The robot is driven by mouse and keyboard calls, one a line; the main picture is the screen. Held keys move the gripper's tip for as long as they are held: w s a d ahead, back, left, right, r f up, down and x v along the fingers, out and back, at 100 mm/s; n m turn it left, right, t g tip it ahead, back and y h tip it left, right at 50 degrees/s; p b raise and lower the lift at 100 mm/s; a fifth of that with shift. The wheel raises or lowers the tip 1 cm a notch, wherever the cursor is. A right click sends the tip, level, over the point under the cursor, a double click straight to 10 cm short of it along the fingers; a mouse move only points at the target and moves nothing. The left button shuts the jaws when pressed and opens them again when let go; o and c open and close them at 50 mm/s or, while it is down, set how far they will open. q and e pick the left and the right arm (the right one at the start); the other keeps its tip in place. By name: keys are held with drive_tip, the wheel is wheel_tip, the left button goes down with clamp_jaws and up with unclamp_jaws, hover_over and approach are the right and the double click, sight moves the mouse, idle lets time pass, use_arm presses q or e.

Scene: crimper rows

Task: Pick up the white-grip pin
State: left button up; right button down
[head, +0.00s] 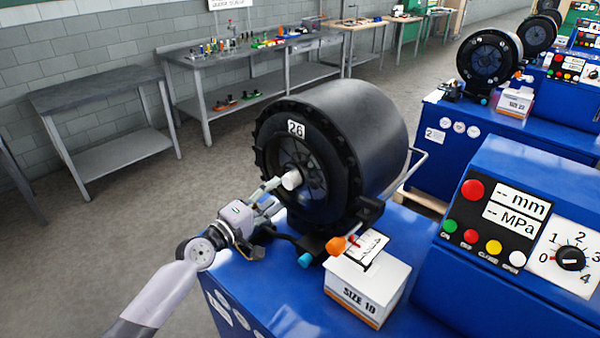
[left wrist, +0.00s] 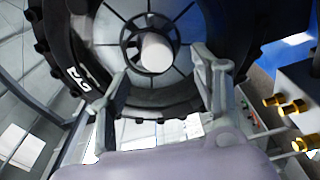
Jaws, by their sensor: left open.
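The white-grip pin (head: 291,180) sticks out from the centre of the black drum face marked 26 (head: 322,152). Its round white end also shows in the left wrist view (left wrist: 156,52), beyond my fingers. My left gripper (head: 273,195) is open, close in front of the white grip. In the left wrist view the fingers (left wrist: 158,75) stand wide apart, with the white grip between their lines and no visible contact. The pin's inner part is hidden in the drum hub. My right gripper is not in view.
An orange knob (head: 336,245) and a cyan knob (head: 305,260) sit at the drum's foot. Brass fittings (left wrist: 293,107) show right of my fingers. A grey workbench (head: 105,90) stands behind.

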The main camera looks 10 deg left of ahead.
sight(287, 184)
use_arm(q)
drive_tip(key=x, duration=0.5)
drive_tip(key=shift+r, duration=0.2)
drive_tip(key=shift+c, duration=1.1)
clamp_jaws()
drive_tip(key=shift+p, duration=0.3)
